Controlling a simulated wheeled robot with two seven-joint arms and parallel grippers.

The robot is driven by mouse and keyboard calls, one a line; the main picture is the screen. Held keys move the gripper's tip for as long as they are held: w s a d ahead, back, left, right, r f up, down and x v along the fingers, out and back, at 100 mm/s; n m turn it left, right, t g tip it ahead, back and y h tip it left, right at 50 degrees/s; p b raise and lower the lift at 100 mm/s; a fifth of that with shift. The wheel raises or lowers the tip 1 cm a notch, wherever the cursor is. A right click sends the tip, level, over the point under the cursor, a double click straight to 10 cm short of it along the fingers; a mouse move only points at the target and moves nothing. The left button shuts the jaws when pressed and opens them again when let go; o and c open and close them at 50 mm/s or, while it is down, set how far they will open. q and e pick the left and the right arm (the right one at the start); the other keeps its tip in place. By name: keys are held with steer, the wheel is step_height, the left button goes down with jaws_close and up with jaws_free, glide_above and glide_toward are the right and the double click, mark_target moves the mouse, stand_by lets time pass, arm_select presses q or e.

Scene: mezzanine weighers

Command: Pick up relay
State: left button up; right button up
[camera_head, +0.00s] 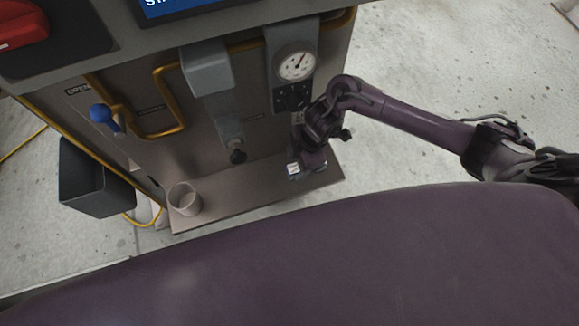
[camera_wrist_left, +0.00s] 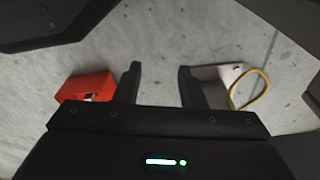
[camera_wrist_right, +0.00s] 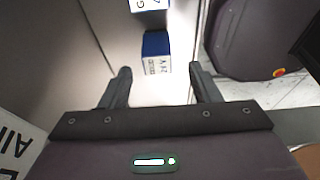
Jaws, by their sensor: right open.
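A small blue and white block with printed lettering (camera_wrist_right: 156,52), which looks like the relay, lies on a pale shelf in the right wrist view. It is ahead of the fingertips and roughly between their lines. A second blue and white block (camera_wrist_right: 150,4) is cut off at the top edge. My right gripper (camera_wrist_right: 160,70) is open and empty. In the head view my right gripper (camera_head: 305,168) hangs low over the shelf's right end, and the blocks are hard to make out there. My left gripper (camera_wrist_left: 160,72) is open and empty in the left wrist view.
A dark bin (camera_head: 92,180) is at left. A red box (camera_wrist_left: 88,86) shows in the left wrist view.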

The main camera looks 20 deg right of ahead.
mark_target(294, 168)
steer(key=shift+s+a+f, duration=0.1)
steer(key=shift+a+f, duration=0.05)
steer(key=shift+f, duration=0.45)
steer(key=x, duration=0.1)
steer(key=b+x, duration=0.1)
steer(key=x, duration=0.1)
steer(key=shift+w+f, duration=0.25)
steer(key=shift+f, duration=0.05)
steer(key=shift+a+f, duration=0.15)
steer(key=shift+f, duration=0.2)
arm_select(q)
steer(key=r, duration=0.1)
steer(key=w+d+r, duration=0.1)
steer(key=r, duration=0.2)
steer(key=shift+w+d+r, duration=0.1)
steer(key=shift+w+d, duration=0.1)
steer(key=shift+w, duration=0.1)
arm_select(e)
steer(key=c, duration=1.1)
steer(key=shift+o, duration=0.2)
